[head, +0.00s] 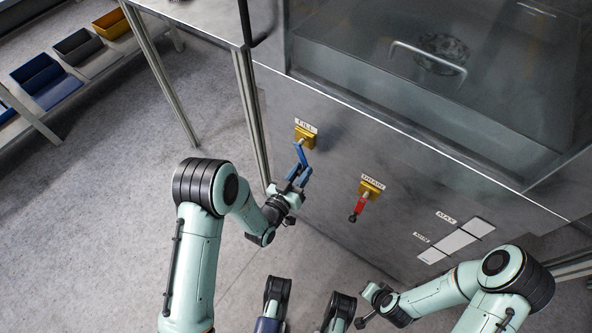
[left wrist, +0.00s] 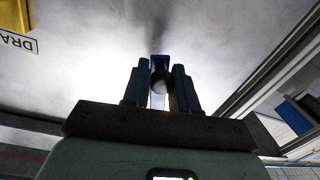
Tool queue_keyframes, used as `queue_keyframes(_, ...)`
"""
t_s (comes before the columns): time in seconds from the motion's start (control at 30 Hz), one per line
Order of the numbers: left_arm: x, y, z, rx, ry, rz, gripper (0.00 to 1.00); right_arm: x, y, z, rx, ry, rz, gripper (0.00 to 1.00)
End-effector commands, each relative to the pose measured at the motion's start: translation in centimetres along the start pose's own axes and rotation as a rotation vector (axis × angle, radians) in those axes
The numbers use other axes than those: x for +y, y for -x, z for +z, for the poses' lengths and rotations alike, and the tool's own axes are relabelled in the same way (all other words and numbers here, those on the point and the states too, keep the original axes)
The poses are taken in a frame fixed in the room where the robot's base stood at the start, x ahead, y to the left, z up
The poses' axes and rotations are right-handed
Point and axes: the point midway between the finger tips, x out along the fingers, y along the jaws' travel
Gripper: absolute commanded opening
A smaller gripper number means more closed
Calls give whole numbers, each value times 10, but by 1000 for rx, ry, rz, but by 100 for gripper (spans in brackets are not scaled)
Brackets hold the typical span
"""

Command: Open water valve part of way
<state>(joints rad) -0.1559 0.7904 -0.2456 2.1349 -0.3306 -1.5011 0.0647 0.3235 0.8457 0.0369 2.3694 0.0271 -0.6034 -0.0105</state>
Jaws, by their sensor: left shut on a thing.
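The fill valve has a brass body (head: 304,138) under a FILL label on the steel front panel. Its blue lever (head: 302,156) hangs down from the body, slightly tilted. My left gripper (head: 298,176) is shut on the lower end of this lever. In the left wrist view the lever's end (left wrist: 160,63) sits between the two fingers of the gripper (left wrist: 161,88). My right gripper (head: 366,305) is low at the right, away from the panel's valves; its jaws are too small to read.
The drain valve (head: 370,188) with a red lever (head: 358,207) is right of the fill valve. A MAX/MIN level gauge (head: 457,241) is farther right. A glass-fronted tank (head: 440,90) is above the panel. Bins (head: 45,80) stand on a shelf at the left. The floor (head: 120,190) is clear.

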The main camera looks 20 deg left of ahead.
Motion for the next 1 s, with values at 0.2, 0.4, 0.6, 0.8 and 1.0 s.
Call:
queue_keyframes(0.2, 13, 2, -2, -14, 145, 4, 0, 1, -2, -2, 6, -1, 1, 0)
queue_keyframes(0.4, 20, 2, -4, -20, 230, 6, 0, 1, -2, -2, 6, -1, 1, 0)
queue_keyframes(0.6, 24, 2, -6, -24, 269, 8, 0, 2, -2, -1, 3, -2, 2, 0)
queue_keyframes(0.8, 25, 2, -6, -25, 277, 9, 0, 2, -2, -1, 2, -2, 2, 0)
queue_keyframes(1.0, 25, 2, -6, -25, 276, 9, 0, 2, -2, -1, 2, -2, 2, 0)
